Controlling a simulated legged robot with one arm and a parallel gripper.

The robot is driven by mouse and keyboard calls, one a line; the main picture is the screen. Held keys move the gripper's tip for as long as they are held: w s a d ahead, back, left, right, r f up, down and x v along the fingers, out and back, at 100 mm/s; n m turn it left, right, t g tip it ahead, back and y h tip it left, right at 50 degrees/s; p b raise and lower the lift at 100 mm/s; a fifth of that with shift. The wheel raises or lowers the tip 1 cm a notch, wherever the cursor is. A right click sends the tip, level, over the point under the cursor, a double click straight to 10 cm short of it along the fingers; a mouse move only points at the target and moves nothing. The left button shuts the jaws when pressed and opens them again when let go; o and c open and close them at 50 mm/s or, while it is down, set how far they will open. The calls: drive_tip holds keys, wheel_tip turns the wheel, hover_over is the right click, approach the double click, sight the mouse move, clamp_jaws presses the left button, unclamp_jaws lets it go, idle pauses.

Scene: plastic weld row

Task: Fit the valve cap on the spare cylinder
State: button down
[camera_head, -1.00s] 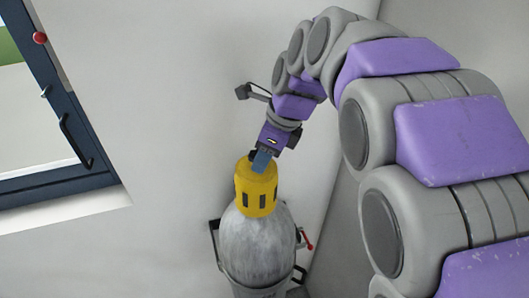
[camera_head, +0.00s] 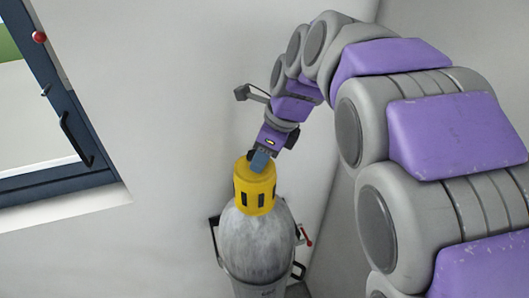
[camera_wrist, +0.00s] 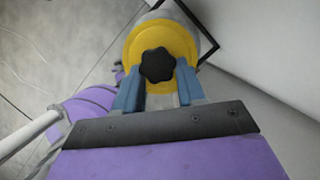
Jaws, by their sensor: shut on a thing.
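The yellow valve cap (camera_head: 254,186) sits upright over the top of the grey spare cylinder (camera_head: 257,244) in the head view. Its side slots face me. My gripper (camera_head: 259,161) comes down on the cap from the upper right. In the wrist view my gripper (camera_wrist: 158,88) has its blue fingers shut on the black knob on top of the cap (camera_wrist: 160,40). The valve under the cap is hidden, so I cannot tell how fully the cap is seated on the neck.
The cylinder stands in a dark-framed holder (camera_head: 214,237) against the pale wall, with a red-ended lever (camera_head: 308,241) at its right. A blue-framed window or door (camera_head: 85,170) with a handle is at the left. Bare wall lies between them.

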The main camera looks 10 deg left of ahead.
drive_tip(key=c, duration=1.1)
unclamp_jaws()
drive_tip(key=shift+a, duration=0.1)
drive_tip(key=o, duration=0.5)
drive_tip(key=shift+a, duration=0.4)
drive_tip(key=shift+w+d+r, duration=0.1)
drive_tip(key=shift+d+r, duration=0.2)
drive_tip(key=shift+d, duration=0.15)
drive_tip(key=w+a+p+v, duration=0.1)
drive_tip(key=p+v, duration=0.1)
drive_tip(key=v, duration=1.4)
drive_tip(key=s+d+f+n+h+b, duration=0.1)
drive_tip(key=s+d+f+n+b, duration=0.5)
drive_tip(key=f, duration=1)
drive_tip(key=s+d+f+n+g+h+b, duration=0.1)
drive_tip(key=s+d+f+n+b, duration=0.5)
drive_tip(key=f, duration=1.1)
drive_tip(key=s+d+f+n+g+h+b, duration=0.1)
drive_tip(key=s+d+f+n+b, duration=0.5)
drive_tip(key=s+f+b, duration=0.6)
drive_tip(key=shift+s+d+f+n+h, duration=0.15)
drive_tip(key=shift+s+d+f, duration=0.35)
drive_tip(key=shift+f, duration=0.3)
drive_tip(key=shift+s+d+f+n+h, duration=0.1)
drive_tip(key=shift+s+d+f+h, duration=0.15)
drive_tip(key=shift+s+f, duration=0.45)
drive_tip(key=shift+s+d+f+n+h, duration=0.15)
drive_tip(key=shift+s+d+f, duration=0.25)
drive_tip(key=shift+f, duration=0.5)
